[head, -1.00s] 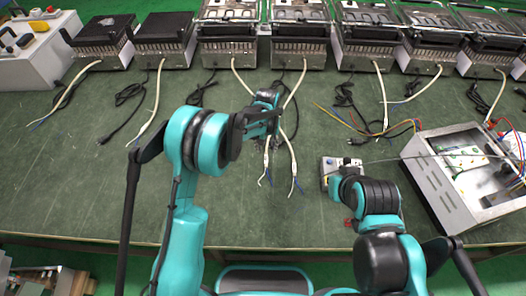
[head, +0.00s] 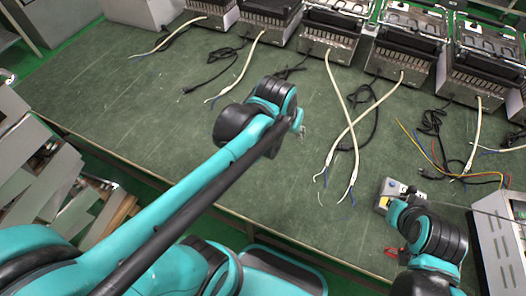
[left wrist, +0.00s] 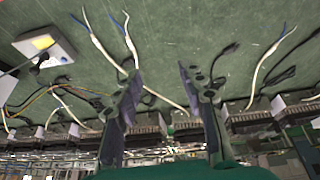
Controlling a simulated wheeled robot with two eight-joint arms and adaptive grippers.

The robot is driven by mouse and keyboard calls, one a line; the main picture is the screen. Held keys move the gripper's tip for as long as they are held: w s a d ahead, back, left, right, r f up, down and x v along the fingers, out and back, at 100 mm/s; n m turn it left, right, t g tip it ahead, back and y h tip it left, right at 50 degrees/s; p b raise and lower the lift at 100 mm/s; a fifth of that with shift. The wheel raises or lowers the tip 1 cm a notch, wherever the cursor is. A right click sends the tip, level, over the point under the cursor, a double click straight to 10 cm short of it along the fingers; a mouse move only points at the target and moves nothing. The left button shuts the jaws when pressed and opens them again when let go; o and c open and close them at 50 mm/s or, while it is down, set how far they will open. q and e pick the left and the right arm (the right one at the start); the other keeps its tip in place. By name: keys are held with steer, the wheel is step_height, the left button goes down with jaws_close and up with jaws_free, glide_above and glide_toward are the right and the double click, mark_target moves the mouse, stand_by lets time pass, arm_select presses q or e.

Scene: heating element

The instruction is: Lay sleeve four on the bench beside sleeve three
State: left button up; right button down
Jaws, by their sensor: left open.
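Two long white sleeves with blue wire ends lie crossed in the middle of the bench. By their order along the heater row, they look like sleeve three (head: 340,98) and sleeve four (head: 378,101). Sleeve four runs down-left from its heater across sleeve three, and their lower ends lie a little apart. My left gripper (head: 301,131) is just left of the crossing. In the left wrist view, the fingers of this gripper (left wrist: 160,74) are open with nothing between them. My right gripper (head: 397,211) is by a small grey box; its fingers are too unclear to read.
Heaters (head: 328,38) line the back of the bench (head: 150,110). Two more white sleeves (head: 240,76) and black cords lie at left. The small grey box (head: 388,190) and an open metal case (head: 500,240) stand at right. The bench's left front is clear.

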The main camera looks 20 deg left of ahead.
arm_select(q)
steer(key=s+a+f+t, duration=0.1)
steer(key=s+a+t, duration=0.1)
steer(key=s, duration=0.7)
steer(key=shift+a, duration=0.9)
steer(key=shift+f, duration=0.1)
steer(key=shift+c, duration=0.4)
